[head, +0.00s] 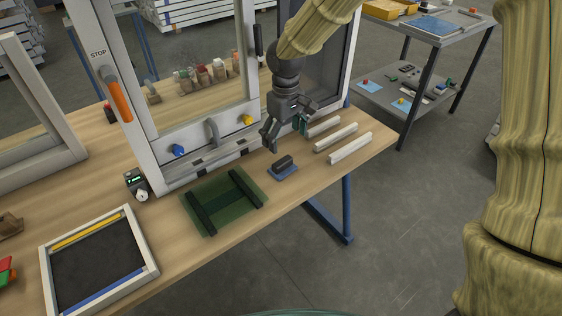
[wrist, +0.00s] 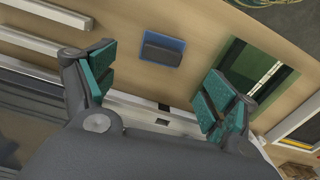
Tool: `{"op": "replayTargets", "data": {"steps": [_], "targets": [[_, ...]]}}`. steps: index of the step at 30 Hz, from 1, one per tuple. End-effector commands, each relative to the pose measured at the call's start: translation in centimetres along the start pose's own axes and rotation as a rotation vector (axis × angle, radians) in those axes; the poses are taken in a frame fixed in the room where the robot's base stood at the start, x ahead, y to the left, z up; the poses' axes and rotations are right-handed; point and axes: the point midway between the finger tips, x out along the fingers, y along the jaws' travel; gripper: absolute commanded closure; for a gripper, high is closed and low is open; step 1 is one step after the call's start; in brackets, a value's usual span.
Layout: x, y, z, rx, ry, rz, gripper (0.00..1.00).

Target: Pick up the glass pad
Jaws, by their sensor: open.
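A small dark block sits on a blue pad (head: 283,172) on the wooden table. The blue pad also shows in the wrist view (wrist: 182,44), above the gap between my fingers. A translucent green glass-like sheet (head: 217,188) with dark strips lies flat to its left. It shows partly in the wrist view (wrist: 262,58), at the right. I cannot tell from looks alone which is the glass pad. My gripper (head: 287,136) is open and empty, with teal finger pads. It is above the table, behind the blue pad and close to the window frame, touching neither pad.
A white window frame (head: 147,104) with an orange handle stands behind the gripper. Several white bars (head: 336,136) lie to the right. A framed dark tray (head: 148,262) lies front left. A small device (head: 136,183) stands near the frame. The table's front edge is close to both pads.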

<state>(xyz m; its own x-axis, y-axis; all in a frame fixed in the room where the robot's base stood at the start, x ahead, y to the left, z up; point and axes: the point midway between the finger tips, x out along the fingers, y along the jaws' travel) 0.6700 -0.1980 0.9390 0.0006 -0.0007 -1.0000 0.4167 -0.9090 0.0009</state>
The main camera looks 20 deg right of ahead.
Motion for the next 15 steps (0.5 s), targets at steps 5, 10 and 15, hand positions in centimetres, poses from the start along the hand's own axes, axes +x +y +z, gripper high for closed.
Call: {"op": "replayTargets", "data": {"steps": [5,10,15], "targets": [[2.4,-0.5,-0.3,-0.009,-0.004,-0.002,0.14],[4.4,-0.5,-0.3,-0.008,-0.002,-0.002,0.14],[5.2,-0.4,-0.3,-0.008,-0.001,-0.001,0.14]]}}
